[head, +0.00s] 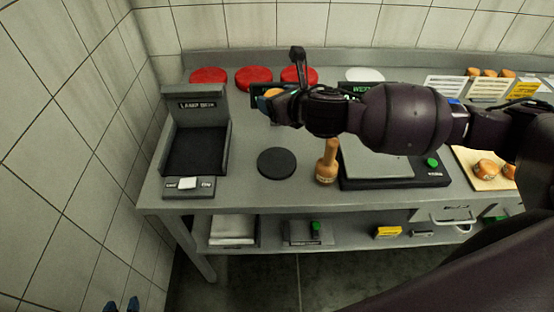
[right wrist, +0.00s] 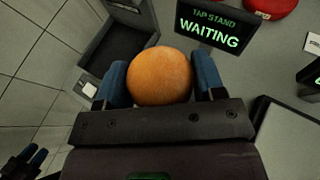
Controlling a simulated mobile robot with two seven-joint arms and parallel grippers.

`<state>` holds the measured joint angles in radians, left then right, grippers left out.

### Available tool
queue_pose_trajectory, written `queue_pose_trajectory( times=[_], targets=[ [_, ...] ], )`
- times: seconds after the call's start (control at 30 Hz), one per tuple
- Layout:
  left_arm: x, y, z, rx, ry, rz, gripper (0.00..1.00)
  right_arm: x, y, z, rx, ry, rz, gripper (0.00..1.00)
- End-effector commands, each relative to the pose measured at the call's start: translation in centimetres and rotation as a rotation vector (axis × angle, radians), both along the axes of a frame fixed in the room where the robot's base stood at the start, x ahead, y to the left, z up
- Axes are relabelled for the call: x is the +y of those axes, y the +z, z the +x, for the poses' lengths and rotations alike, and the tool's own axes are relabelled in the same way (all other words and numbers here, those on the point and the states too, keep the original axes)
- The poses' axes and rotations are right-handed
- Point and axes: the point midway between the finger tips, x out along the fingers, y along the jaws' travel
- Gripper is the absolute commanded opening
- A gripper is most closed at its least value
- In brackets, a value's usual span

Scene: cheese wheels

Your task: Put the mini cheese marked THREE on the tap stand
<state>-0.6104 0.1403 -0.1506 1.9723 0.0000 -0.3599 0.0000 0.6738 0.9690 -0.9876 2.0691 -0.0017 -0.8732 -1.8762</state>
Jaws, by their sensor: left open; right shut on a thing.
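My right gripper (head: 268,103) reaches in from the right and is shut on an orange mini cheese (right wrist: 160,76), held between its blue fingers above the table. No number shows on the visible side of the cheese. The cheese also shows in the head view (head: 272,93), partly covered by the gripper. The tap stand sign (right wrist: 209,27) reads WAITING and stands beyond the cheese. A round black pad (head: 277,162) lies bare on the table, nearer than the gripper, with a wooden mallet (head: 327,165) upright beside it. My left gripper (head: 122,305) is open and empty, low at the left.
A lamp box (head: 196,104) stands at the left. Several red discs (head: 253,78) and a white one (head: 365,75) lie along the back. A scale (head: 378,165) sits right of the mallet. More cheeses (head: 485,168) lie on a board at the right.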

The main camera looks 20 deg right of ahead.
Motion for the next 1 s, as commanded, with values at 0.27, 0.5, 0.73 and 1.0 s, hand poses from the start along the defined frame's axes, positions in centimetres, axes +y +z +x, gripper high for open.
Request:
queue_pose_trajectory(
  times=[0.27, 0.5, 0.73, 1.0],
  targets=[
    [0.1, -0.2, -0.1, 0.003, 0.001, 0.001, 0.43, -0.2, -1.7, 0.4, 0.008, -0.001, -0.002, 0.38],
    [0.1, -0.5, -0.1, 0.003, 0.001, 0.001, 0.43, -0.2, -6.9, 0.4, 0.008, -0.001, -0.002, 0.38],
    [0.1, -0.7, 0.0, 0.0, 0.0, 0.001, 0.43, -0.2, -11.8, 0.4, 0.007, -0.001, -0.002, 0.38],
    [0.0, -0.7, 0.2, -0.005, -0.001, 0.001, 0.43, -0.2, -15.0, 0.4, 0.004, 0.0, -0.002, 0.38]
  ],
)
